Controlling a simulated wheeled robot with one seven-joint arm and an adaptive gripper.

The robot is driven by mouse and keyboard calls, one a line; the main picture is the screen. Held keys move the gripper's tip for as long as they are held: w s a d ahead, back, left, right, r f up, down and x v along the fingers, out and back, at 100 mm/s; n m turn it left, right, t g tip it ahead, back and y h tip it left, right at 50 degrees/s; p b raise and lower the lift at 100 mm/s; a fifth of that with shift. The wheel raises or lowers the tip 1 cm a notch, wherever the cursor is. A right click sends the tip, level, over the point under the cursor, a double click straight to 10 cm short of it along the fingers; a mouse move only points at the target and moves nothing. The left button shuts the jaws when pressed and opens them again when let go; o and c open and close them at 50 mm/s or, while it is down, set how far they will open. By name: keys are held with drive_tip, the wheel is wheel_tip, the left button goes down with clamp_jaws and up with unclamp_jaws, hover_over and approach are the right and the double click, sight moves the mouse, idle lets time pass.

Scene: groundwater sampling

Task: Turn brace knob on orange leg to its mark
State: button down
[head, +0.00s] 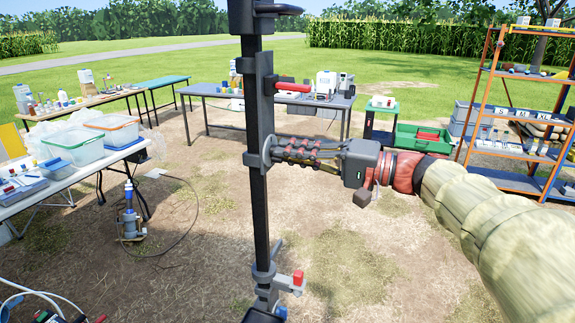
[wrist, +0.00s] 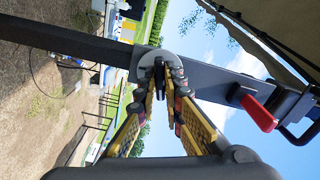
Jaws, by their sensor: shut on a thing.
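A black upright leg (head: 258,190) stands close in front of me in the head view; no orange shows on it. A grey knob-like part (head: 264,152) sits on the leg at mid-height. My gripper (head: 280,150) reaches in from the right, with its fingers closed on this part. In the wrist view the leg (wrist: 70,42) runs across the picture. The grey part (wrist: 146,66) shows there at the fingertips of my gripper (wrist: 163,80). The fingers hide much of it, and I cannot make out a mark.
A red lever (head: 292,87) juts right from the leg above my gripper. A lower clamp with a red tip (head: 298,277) is near the bottom. Tables with tubs (head: 110,128) stand left, a grey table (head: 215,92) behind, an orange shelf rack (head: 490,70) right. Open ground lies between.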

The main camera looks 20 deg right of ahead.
drive_tip(key=n+b, duration=0.8)
drive_tip(key=n, duration=0.6)
idle(0.4)
drive_tip(key=c, duration=1.8)
unclamp_jaws()
drive_tip(key=shift+c, duration=0.2)
drive_tip(key=v, duration=1.2)
